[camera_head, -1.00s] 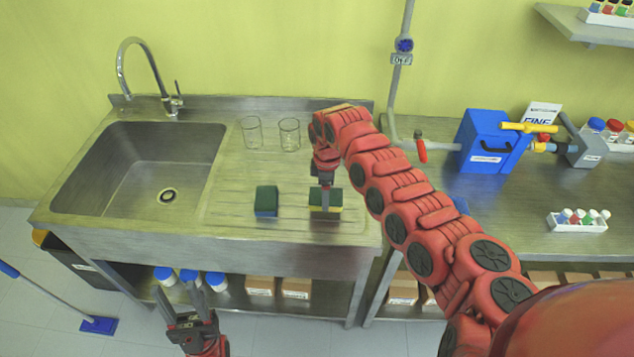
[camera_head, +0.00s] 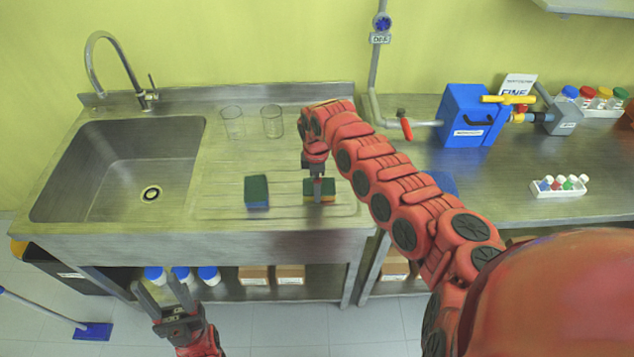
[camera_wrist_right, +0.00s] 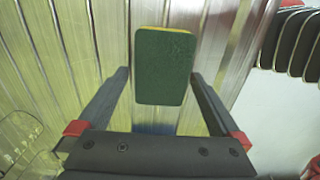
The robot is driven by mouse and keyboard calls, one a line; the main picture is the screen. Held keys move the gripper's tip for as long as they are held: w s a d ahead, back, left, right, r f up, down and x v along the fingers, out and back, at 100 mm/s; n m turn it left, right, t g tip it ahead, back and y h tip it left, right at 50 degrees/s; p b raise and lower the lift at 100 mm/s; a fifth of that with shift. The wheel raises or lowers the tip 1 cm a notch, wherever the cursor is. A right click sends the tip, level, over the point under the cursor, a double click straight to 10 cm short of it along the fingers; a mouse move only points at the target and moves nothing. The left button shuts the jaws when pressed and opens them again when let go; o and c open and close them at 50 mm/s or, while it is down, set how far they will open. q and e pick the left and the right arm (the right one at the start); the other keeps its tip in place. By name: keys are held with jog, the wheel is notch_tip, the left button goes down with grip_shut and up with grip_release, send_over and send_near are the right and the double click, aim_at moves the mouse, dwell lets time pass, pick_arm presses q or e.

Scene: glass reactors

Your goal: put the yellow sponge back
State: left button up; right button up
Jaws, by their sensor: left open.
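The yellow sponge (camera_head: 328,187), with a dark green top and yellow below, lies on the steel drainboard (camera_head: 225,190). In the right wrist view, the sponge (camera_wrist_right: 163,66) shows its green face, with a thin yellow edge at the top. My right gripper (camera_head: 318,197) points down at it. In the wrist view the fingers are spread, one on each side of the sponge, with a narrow gap at the left. Contact cannot be told. A second sponge (camera_head: 257,191), green over blue, lies to its left. My left gripper (camera_head: 157,284) is open and empty in front of the counter.
Two glass beakers (camera_head: 272,121) stand behind the sponges. The sink basin (camera_head: 120,170) is at left with a faucet (camera_head: 112,70). At right, a bench carries a blue box (camera_head: 468,115) and a white vial rack (camera_head: 559,188). Drainboard around the sponges is clear.

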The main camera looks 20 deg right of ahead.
jog(key=shift+a, duration=0.15)
jog(key=shift+s+r, duration=0.1)
jog(key=shift+r, duration=0.1)
jog(key=shift+d+r, duration=0.2)
jog(key=shift+r, duration=0.05)
notch_tip(320, 180, up, 12)
jog(key=b, duration=0.4)
jog(key=shift+f, duration=0.25)
